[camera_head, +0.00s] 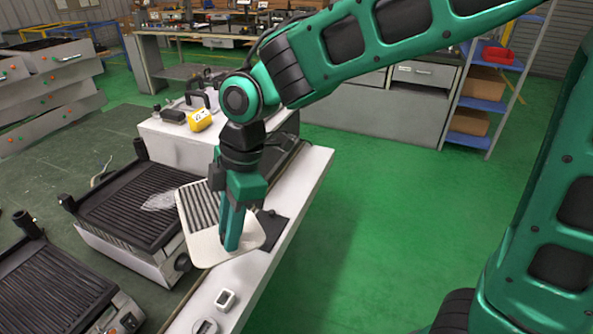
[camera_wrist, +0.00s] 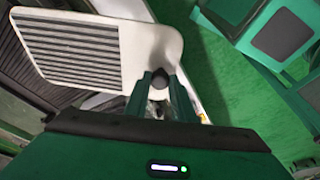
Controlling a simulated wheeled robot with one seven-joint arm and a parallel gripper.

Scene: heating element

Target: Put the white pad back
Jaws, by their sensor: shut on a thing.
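The white pad (camera_head: 204,246) is a flat plate with rounded corners and a dark striped panel. My gripper (camera_head: 231,238) is shut on it near one edge and holds it tilted above the white bench edge, beside the grill. In the wrist view the pad (camera_wrist: 138,76) fills the upper left, striped side showing. The gripper fingers (camera_wrist: 161,88) meet at a dark round knob on the pad's plain border. Part of the pad is hidden behind the fingers in the head view.
A ribbed black grill (camera_head: 122,200) stands left of the pad, with another grill (camera_head: 50,290) at lower left. A yellow device (camera_head: 200,120) sits on a white box behind. A small white square part (camera_head: 225,299) lies on the bench in front. Green floor at right is clear.

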